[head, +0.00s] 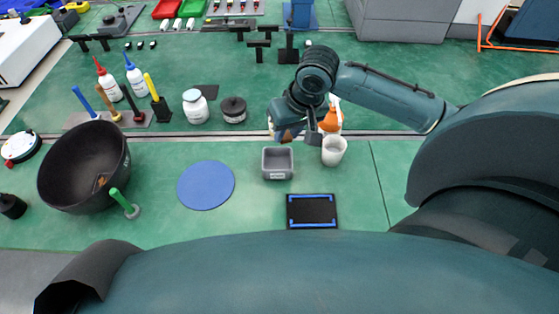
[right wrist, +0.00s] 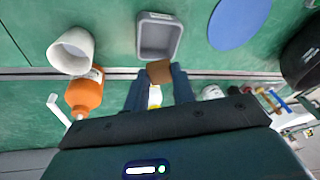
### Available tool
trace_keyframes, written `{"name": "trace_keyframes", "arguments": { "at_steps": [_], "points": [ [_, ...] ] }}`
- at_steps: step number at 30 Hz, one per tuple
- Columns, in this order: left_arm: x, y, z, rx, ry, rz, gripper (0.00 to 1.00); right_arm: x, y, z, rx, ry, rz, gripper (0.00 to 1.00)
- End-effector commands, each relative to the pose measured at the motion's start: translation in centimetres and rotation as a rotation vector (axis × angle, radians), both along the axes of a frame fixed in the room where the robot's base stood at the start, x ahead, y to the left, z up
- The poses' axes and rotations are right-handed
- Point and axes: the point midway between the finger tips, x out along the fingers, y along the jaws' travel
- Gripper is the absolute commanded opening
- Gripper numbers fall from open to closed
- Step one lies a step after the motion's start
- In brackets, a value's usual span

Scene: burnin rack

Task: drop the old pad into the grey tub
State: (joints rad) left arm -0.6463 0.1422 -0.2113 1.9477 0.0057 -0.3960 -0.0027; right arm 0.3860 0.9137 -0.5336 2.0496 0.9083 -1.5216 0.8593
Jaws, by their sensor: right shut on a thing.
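The old pad is a small brown block (right wrist: 159,71) pinched between the fingertips of my right gripper (right wrist: 160,84) in the right wrist view. The grey tub (right wrist: 147,50) is a small open box just beyond the pad there, and it looks empty. In the head view the grey tub (head: 277,177) stands on the green bench, and my right gripper (head: 288,130) is above and behind it. The pad is mostly hidden by the gripper in that view. My left gripper is not in view.
A white cup (head: 334,150) stands right of the tub, with an orange-and-white bottle (head: 331,120) behind it. A blue disc (head: 206,185) lies left, then a large black bowl (head: 80,165). A black blue-cornered plate (head: 312,210) lies in front. A seam crosses the bench.

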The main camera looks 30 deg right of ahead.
Motion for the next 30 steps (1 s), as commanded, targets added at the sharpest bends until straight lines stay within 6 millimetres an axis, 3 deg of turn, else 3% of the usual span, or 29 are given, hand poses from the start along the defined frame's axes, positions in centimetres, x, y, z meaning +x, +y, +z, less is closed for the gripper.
{"name": "trace_keyframes", "arguments": {
  "at_steps": [7, 18, 19, 27, 30],
  "points": [
    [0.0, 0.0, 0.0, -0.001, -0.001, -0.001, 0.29, 0.0, 0.0, -2.3, 0.0, 0.001, 0.0, 0.01],
    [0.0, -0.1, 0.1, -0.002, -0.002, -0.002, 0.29, 0.0, 0.0, -2.8, 0.0, 0.0, 0.001, 0.01],
    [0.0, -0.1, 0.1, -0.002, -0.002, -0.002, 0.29, 0.0, 0.0, -2.8, 0.0, 0.0, 0.001, 0.27],
    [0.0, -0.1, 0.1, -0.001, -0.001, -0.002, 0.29, 0.0, 0.0, -2.8, 0.0, 0.0, 0.001, 0.49],
    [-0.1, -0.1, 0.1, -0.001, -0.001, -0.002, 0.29, 0.0, 0.0, -2.8, 0.0, 0.0, 0.001, 0.51]
  ]
}}
